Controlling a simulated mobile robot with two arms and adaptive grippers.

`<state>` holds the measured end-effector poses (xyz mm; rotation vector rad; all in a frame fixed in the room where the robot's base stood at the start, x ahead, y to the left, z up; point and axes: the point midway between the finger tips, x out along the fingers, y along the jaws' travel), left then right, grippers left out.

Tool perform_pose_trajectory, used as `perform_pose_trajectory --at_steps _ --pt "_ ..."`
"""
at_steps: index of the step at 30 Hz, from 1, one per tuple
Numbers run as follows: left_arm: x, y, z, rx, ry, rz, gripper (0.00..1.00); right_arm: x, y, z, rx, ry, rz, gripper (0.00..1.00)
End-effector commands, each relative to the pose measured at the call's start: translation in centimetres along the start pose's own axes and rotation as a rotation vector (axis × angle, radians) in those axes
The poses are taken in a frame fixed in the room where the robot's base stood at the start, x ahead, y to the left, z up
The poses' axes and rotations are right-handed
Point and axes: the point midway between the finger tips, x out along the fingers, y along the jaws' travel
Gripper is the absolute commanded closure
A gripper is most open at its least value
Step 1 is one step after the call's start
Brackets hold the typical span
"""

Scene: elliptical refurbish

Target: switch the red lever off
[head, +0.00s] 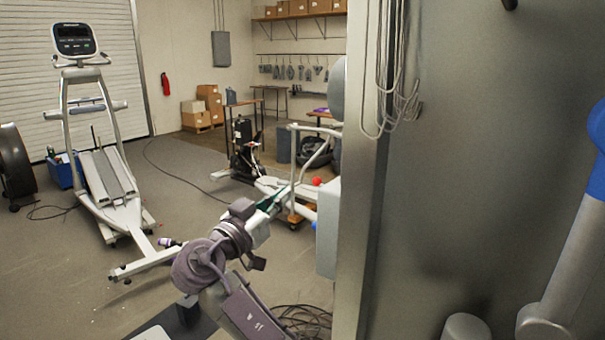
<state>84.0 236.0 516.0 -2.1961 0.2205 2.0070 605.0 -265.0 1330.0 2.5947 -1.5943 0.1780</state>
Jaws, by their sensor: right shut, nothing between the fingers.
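A small red round knob (317,181) shows just left of the metal post, beyond my right gripper. I cannot tell whether it is the end of the red lever; no lever arm or its setting can be made out. A pale grey box (328,232) sits at the post's left side, with its front turned away from view. My right gripper (277,196) reaches up from the bottom middle, shut and empty, its tip left of the knob in the picture. I cannot tell if it touches anything. My left gripper is not in view.
A metal post (368,210) and grey panel (460,150) fill the right side. Cables (385,90) hang on the post and more lie on the floor (305,318). An elliptical machine (112,195) stands left. Open floor (170,215) lies between the machines.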

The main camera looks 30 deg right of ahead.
Motion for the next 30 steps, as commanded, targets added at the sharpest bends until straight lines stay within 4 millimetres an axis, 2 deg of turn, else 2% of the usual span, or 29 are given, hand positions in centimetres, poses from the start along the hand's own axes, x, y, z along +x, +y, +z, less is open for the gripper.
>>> perform_pose_trajectory --at_steps 1,3,6,19,23,30 --pt "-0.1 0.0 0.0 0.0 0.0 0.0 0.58 -0.2 1.1 -1.9 0.059 0.016 0.034 1.0" --pt "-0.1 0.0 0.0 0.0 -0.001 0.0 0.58 -0.4 2.2 -3.6 0.12 0.032 0.071 1.0" --pt "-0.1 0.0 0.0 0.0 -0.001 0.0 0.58 -0.7 3.2 -4.8 0.168 0.043 0.101 1.0" --pt "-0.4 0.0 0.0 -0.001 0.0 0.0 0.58 -0.3 3.4 -5.2 0.174 0.046 0.107 1.0" --pt "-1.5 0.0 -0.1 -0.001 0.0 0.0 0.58 1.2 3.6 -5.5 0.171 0.047 0.109 1.0" --pt "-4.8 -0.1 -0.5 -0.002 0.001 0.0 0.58 6.2 4.2 -6.0 0.168 0.048 0.11 1.0"
